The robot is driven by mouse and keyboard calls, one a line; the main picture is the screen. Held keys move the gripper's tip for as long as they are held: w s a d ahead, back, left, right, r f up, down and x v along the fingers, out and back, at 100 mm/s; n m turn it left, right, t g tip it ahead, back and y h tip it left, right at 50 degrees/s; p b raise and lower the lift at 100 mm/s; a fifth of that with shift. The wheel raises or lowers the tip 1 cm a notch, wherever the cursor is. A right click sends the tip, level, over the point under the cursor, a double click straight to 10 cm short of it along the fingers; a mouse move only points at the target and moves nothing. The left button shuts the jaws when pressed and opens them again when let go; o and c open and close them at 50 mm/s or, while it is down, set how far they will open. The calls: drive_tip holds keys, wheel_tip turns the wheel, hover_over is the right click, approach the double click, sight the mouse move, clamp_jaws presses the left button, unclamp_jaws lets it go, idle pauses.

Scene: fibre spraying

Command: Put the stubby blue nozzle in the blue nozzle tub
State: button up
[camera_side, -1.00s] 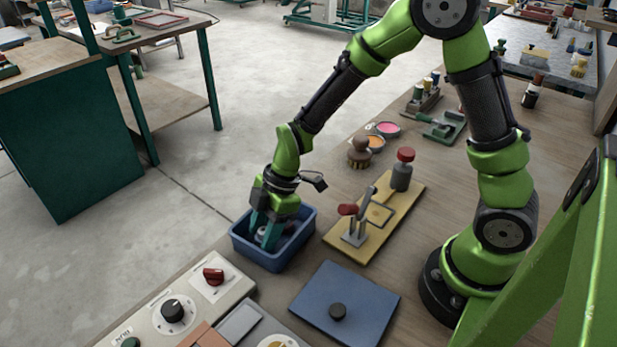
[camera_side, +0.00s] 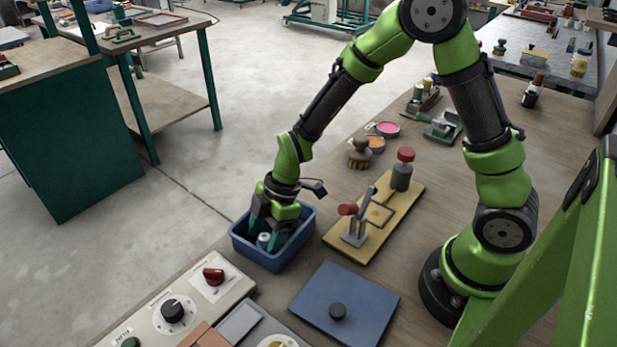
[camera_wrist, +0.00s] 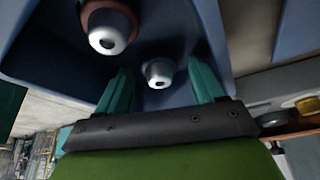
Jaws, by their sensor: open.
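The blue tub (camera_side: 254,255) stands on the bench in the side view, and its inner wall fills much of the wrist view (camera_wrist: 208,28). My gripper (camera_side: 267,238) points down into the tub with its teal fingers apart. In the wrist view, a small pale nozzle end (camera_wrist: 158,72) shows between the open fingers (camera_wrist: 160,76); I cannot tell its body colour or whether a finger touches it. A larger nozzle with a reddish-brown collar (camera_wrist: 108,27) is beside it in the tub. In the side view, a pale nozzle top (camera_side: 263,239) shows inside the tub.
A blue lid-like plate with a black knob (camera_side: 345,300) lies right of the tub. A toggle clamp on a yellow board (camera_side: 372,225) stands close behind it. A control panel with knobs (camera_side: 190,300) is in front. A brush (camera_side: 360,153) and paint pots sit farther back.

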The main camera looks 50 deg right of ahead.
drive_tip(key=v, duration=1.2)
drive_tip(key=s+d+r+m+t+h, duration=0.1)
drive_tip(key=s+d+r+m+t, duration=0.2)
drive_tip(key=s+r+m, duration=0.3)
drive_tip(key=s+d+r+m+t+h, duration=0.1)
drive_tip(key=s+d+r+m, duration=0.3)
drive_tip(key=m, duration=0.8)
wheel_tip(320, 180, up, 2)
drive_tip(key=shift+s+d+r+m+t, duration=0.15)
drive_tip(key=shift+s+m+t, duration=0.25)
drive_tip(key=shift+s+t, duration=0.55)
